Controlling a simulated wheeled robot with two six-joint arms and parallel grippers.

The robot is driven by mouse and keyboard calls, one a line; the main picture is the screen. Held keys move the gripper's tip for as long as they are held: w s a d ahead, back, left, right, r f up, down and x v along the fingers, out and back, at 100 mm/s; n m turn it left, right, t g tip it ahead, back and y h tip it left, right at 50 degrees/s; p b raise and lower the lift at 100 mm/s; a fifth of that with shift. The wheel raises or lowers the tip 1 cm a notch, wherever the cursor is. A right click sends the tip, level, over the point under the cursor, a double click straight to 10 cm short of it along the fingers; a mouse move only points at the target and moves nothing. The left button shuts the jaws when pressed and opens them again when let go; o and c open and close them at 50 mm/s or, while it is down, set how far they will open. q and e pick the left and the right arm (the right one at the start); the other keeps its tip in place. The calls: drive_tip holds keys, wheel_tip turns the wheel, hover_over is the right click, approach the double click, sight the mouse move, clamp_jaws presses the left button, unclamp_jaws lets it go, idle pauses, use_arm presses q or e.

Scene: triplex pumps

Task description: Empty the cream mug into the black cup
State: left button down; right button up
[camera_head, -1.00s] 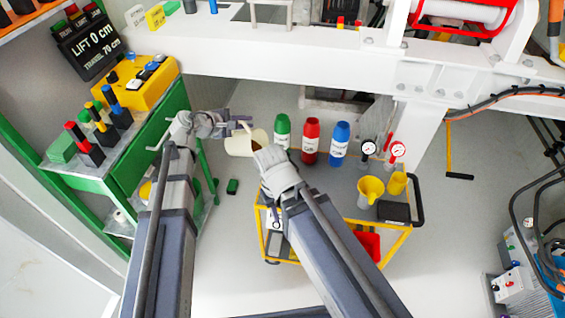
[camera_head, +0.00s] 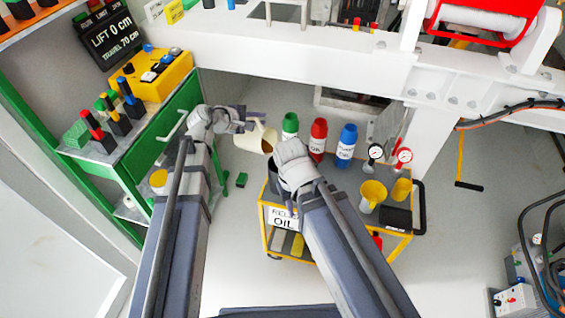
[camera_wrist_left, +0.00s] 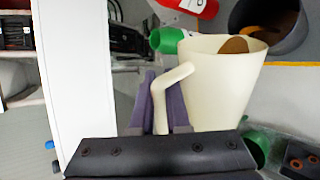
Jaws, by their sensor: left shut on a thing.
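The cream mug (camera_head: 250,139) is tilted, with its mouth toward the lower right. Brown contents show inside its mouth. My left gripper (camera_head: 238,121) is shut on its handle; in the left wrist view the fingers (camera_wrist_left: 160,105) clasp the handle of the mug (camera_wrist_left: 218,92). The black cup (camera_head: 272,176) is just right of and below the mug's mouth, partly hidden by my right wrist. In the left wrist view the cup (camera_wrist_left: 291,42) is beyond the mug's rim, with brown material inside. My right gripper's fingers are hidden behind its wrist.
A yellow-framed cart (camera_head: 265,235) stands below. Green (camera_head: 290,124), red (camera_head: 318,135) and blue (camera_head: 346,143) bottles stand close right of the mug. A yellow funnel (camera_head: 372,195) is further right. A green cabinet (camera_head: 160,150) with a control box stands left.

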use_arm(q)
drive_tip(key=shift+s+d+r, duration=0.15)
drive_tip(key=shift+s+d, duration=0.1)
drive_tip(key=shift+d, duration=0.05)
use_arm(e)
drive_tip(key=shift+d+r, duration=0.15)
drive_tip(key=shift+r, duration=0.05)
use_arm(q)
drive_tip(key=shift+d, duration=0.1)
drive_tip(key=shift+s+d+r+m+y+p, duration=0.3)
drive_tip(key=shift+s+d+y+p, duration=0.15)
drive_tip(key=shift+d, duration=0.2)
drive_tip(key=shift+t, duration=0.3)
use_arm(e)
drive_tip(key=shift+s+d+r, duration=0.2)
drive_tip(key=shift+d+r, duration=0.25)
drive_tip(key=shift+d, duration=0.05)
use_arm(q)
drive_tip(key=shift+s+d+r+m+y+p, duration=0.15)
drive_tip(key=shift+s+d+m+y+p, duration=0.1)
drive_tip(key=shift+d+m+p, duration=0.1)
use_arm(e)
drive_tip(key=shift+s+d+r, duration=0.1)
drive_tip(key=shift+d+r, duration=0.1)
drive_tip(key=shift+d, duration=0.1)
